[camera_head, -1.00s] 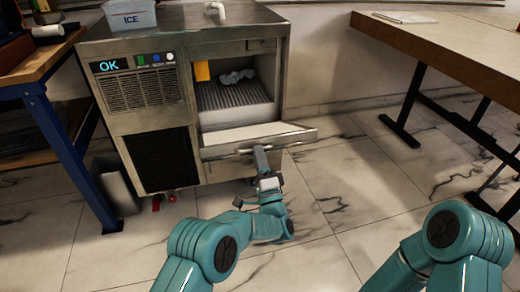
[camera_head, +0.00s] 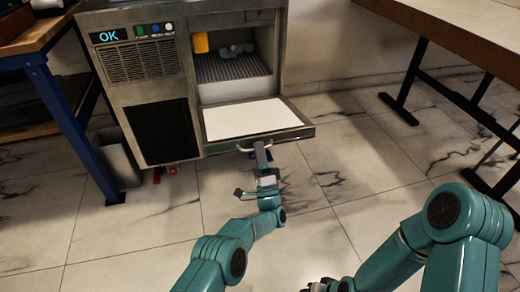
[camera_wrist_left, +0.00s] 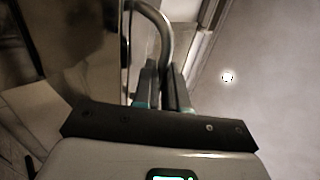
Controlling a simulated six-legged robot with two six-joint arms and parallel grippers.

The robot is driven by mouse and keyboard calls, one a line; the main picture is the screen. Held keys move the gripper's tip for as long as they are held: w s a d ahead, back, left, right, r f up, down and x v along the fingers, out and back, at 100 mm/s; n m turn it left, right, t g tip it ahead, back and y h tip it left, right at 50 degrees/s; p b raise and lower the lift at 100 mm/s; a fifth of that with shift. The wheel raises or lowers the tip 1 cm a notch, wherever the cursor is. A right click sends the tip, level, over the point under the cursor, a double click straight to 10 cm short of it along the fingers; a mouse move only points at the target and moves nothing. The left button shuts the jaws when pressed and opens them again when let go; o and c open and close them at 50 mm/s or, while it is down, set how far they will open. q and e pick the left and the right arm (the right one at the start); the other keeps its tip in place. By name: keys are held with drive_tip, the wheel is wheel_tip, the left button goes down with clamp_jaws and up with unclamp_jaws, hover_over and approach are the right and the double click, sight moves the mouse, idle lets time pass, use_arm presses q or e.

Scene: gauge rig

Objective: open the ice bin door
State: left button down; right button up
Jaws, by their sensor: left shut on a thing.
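The ice bin door (camera_head: 252,120) is hinged at its bottom edge and lies folded down and outward, close to level, with its white inner face up. The ice machine (camera_head: 150,60) stands behind it, its bin opening uncovered. My left gripper (camera_head: 260,150) is shut on the door handle (camera_head: 244,151) at the door's outer edge. In the left wrist view, the curved metal handle (camera_wrist_left: 160,30) runs down to the fingers of my left gripper (camera_wrist_left: 165,88). My right arm shows at the lower right. Its gripper is partly visible at the bottom edge, too little to judge its jaws.
A yellow object (camera_head: 201,43) and some ice (camera_head: 235,50) show inside the bin. A blue-legged bench (camera_head: 65,135) stands at left with a grey bin (camera_head: 118,158) beside it. A table (camera_head: 460,30) stands at right. The tiled floor in front is clear.

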use_arm(q)
drive_tip(key=shift+w+a+f, duration=0.3)
drive_tip(key=shift+a+f, duration=0.15)
drive_tip(key=shift+a, duration=0.05)
drive_tip(key=c, duration=1.5)
unclamp_jaws()
drive_tip(key=shift+w+f, duration=0.1)
drive_tip(key=shift+o, duration=0.2)
use_arm(e)
drive_tip(key=shift+w, duration=0.1)
use_arm(q)
drive_tip(key=p+v, duration=0.3)
drive_tip(key=v, duration=0.9)
drive_tip(key=shift+s+d+r, duration=0.3)
drive_tip(key=shift+d+r, duration=0.05)
drive_tip(key=shift+d, duration=0.05)
use_arm(e)
drive_tip(key=r, duration=0.1)
drive_tip(key=s+r, duration=0.1)
drive_tip(key=s+r+g, duration=0.1)
drive_tip(key=shift+s+a, duration=0.2)
drive_tip(key=shift+a, duration=0.05)
